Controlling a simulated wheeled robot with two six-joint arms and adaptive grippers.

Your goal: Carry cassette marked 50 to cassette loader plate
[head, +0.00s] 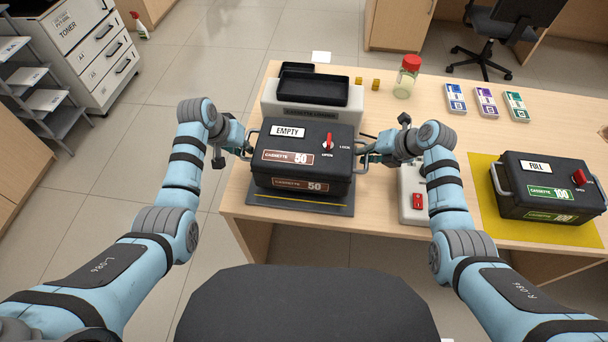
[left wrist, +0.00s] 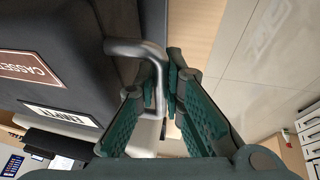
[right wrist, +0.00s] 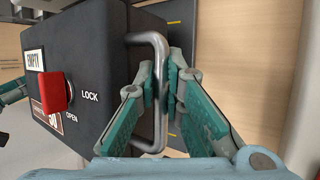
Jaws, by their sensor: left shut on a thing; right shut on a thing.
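The black cassette marked 50 (head: 333,167) has an "EMPTY" label and a red knob, which also shows in the right wrist view (right wrist: 54,93). My left gripper (head: 246,150) is shut on its left metal handle (left wrist: 130,47). My right gripper (head: 364,158) is shut on its right handle (right wrist: 160,100). The cassette looks level over the dark cassette loader plate (head: 300,208), whose front strip with a yellow line shows below it. I cannot tell whether the cassette touches the plate; it hides most of it.
Behind the cassette stands the white cassette loader (head: 300,113) with black trays. A white box with a red switch (head: 417,201) is close beside my right gripper. A full cassette marked 100 (head: 545,185) sits on a yellow mat (head: 490,218) at right. A red-lidded jar (head: 407,76) stands farther back.

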